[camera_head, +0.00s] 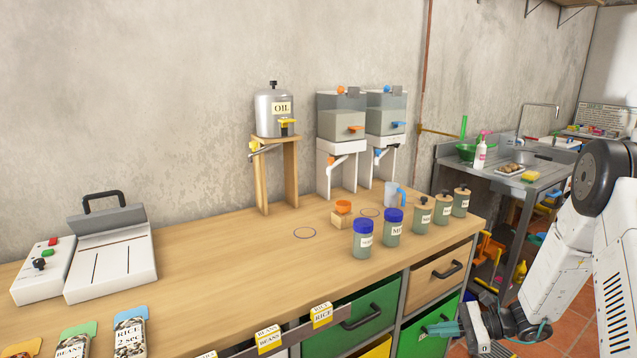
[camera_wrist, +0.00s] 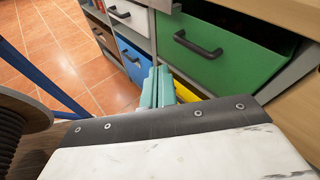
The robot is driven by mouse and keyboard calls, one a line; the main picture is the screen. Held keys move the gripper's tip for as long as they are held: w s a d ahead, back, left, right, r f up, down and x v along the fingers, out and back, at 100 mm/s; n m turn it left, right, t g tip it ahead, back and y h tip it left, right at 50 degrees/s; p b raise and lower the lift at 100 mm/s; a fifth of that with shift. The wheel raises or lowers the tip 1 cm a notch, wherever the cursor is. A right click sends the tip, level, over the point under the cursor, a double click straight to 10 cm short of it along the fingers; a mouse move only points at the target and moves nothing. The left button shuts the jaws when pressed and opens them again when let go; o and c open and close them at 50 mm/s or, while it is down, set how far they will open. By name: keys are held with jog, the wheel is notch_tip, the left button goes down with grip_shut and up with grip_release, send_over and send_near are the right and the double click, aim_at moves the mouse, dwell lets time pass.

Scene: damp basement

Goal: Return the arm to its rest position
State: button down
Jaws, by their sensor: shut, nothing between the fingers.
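My arm (camera_head: 560,250) reaches down from the right side of the head view, in front of the bench's right end. My gripper (camera_head: 440,328) hangs low there, its teal fingers pointing left beside the lower green drawer. In the wrist view, the fingers of my gripper (camera_wrist: 158,87) are together with nothing between them. They point toward the drawer fronts, with a green drawer (camera_wrist: 215,65) close by on the right. I cannot tell whether they touch any front.
The wooden bench (camera_head: 215,250) carries blue-lidded jars (camera_head: 362,240), dispensers (camera_head: 345,120) and a sealer-like device (camera_head: 110,250). A metal sink table (camera_head: 545,180) stands at the back right. Tiled floor (camera_wrist: 65,45) is open left of the drawers, crossed by a blue bar (camera_wrist: 40,80).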

jog(key=s+a+r+n+g+h, duration=0.1)
jog(key=s+a+r+n+h, duration=0.2)
jog(key=s+r+n+h, duration=1.1)
jog(key=shift+s+a+r+n+g, duration=0.25)
jog(key=shift+s+r+n, duration=1.65)
jog(key=shift+s+r, duration=6.4)
jog(key=shift+s+f, duration=0.6)
jog(key=shift+f, duration=0.05)
